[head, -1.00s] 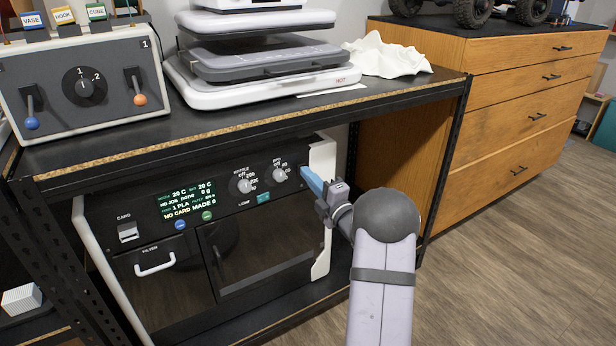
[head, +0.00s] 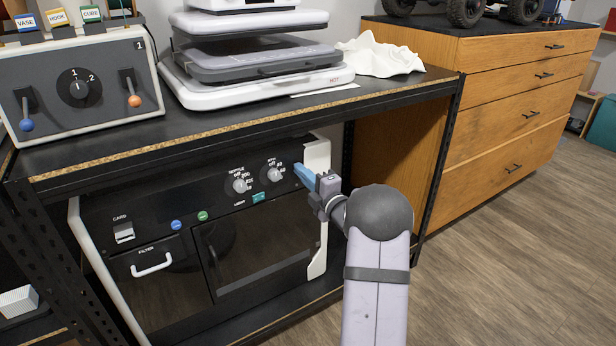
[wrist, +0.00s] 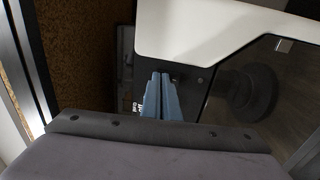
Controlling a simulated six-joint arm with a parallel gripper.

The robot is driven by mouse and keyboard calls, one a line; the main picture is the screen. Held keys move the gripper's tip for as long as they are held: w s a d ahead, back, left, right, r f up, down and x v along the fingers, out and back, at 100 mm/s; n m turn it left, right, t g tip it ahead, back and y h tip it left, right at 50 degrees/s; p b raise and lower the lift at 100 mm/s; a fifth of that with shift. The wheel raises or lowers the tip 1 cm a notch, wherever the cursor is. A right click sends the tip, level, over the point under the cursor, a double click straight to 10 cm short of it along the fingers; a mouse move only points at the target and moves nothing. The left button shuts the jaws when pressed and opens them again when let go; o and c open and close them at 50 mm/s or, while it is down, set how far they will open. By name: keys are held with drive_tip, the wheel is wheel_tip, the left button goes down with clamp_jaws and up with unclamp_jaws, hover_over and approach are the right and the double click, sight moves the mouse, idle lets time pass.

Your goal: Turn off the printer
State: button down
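The printer (head: 318,155) stands on the lower shelf, with a black front panel and white side casing. Its display area (head: 160,196) is dark and shows no text. Two dials (head: 240,185) and a teal light button (head: 259,197) are on the panel. My gripper (head: 299,171) is at the panel's upper right end, right of the dials, its blue fingertips against or very near the panel. In the wrist view, the two blue fingers (wrist: 161,80) are together with nothing visible between them, beside the white casing (wrist: 190,35). Whatever is behind the fingertips is hidden.
The shelf top (head: 250,110) overhangs the printer closely above my gripper. A black shelf post (head: 440,165) and a wooden drawer cabinet (head: 490,120) stand to the right. A control box (head: 60,115) and stacked flat machines (head: 255,85) stand on top. The floor at right is clear.

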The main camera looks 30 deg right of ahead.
drive_tip(key=shift+w+a+r, duration=0.1)
drive_tip(key=shift+w+r, duration=0.05)
drive_tip(key=shift+r, duration=0.35)
drive_tip(key=s, duration=1.4)
drive_tip(key=shift+r+p, duration=0.35)
drive_tip(key=shift+r, duration=0.05)
drive_tip(key=shift+s, duration=0.1)
